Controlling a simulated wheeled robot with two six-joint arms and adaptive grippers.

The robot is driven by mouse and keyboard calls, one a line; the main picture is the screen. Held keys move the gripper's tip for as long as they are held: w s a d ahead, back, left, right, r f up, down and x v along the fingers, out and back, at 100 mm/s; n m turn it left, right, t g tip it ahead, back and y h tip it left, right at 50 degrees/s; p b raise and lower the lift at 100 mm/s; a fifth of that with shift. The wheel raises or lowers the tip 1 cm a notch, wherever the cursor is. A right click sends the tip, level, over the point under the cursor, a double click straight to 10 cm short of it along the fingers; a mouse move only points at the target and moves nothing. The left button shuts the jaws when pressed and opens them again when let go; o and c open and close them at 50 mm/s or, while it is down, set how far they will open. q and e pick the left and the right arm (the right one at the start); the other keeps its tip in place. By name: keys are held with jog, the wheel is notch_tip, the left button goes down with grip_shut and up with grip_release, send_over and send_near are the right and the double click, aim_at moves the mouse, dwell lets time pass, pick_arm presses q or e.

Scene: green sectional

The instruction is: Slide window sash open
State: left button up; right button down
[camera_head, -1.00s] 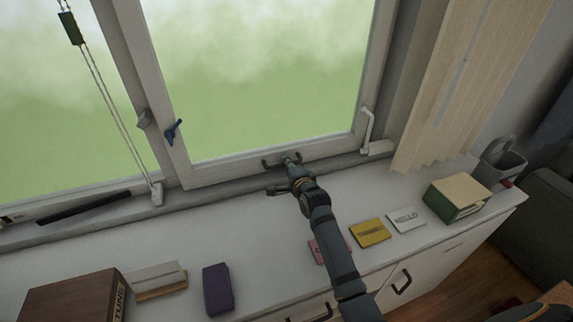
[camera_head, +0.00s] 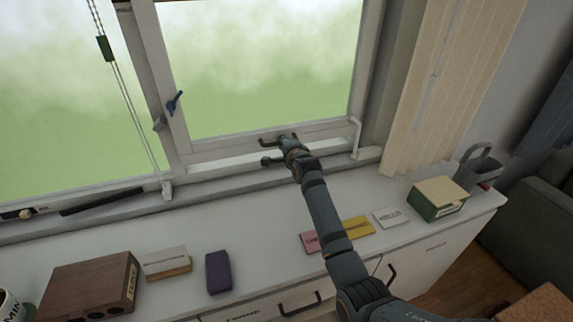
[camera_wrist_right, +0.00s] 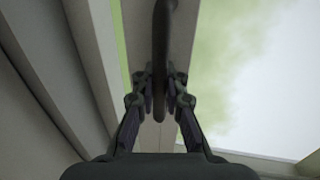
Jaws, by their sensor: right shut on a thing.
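The white window sash (camera_head: 258,139) stands raised, with a pale gap between its bottom rail and the sill (camera_head: 225,178). A dark curved pull handle (camera_head: 267,142) sits on the bottom rail. My right gripper (camera_head: 283,150) is at this handle, shut on it. In the right wrist view the dark handle bar (camera_wrist_right: 160,45) runs between the two fingers of the gripper (camera_wrist_right: 160,100), which partly hide it. My left gripper is not in view.
A white cabinet top lies below the window. On it are a brown box (camera_head: 88,285), a purple block (camera_head: 218,272), flat pink (camera_head: 311,242) and yellow (camera_head: 358,228) cards, a white card (camera_head: 390,218) and a green box (camera_head: 437,198). A pale blind (camera_head: 440,85) hangs at right.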

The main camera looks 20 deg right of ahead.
aim_at(278, 110)
notch_tip(278, 110, up, 6)
jog(key=p, duration=0.3)
notch_tip(278, 110, up, 4)
jog(key=p, duration=0.3)
jog(key=shift+f, duration=0.15)
jog(key=shift+r, duration=0.35)
jog(key=c, duration=1.4)
grip_release()
jog(key=shift+s+r, duration=0.15)
jog(key=shift+s, duration=0.1)
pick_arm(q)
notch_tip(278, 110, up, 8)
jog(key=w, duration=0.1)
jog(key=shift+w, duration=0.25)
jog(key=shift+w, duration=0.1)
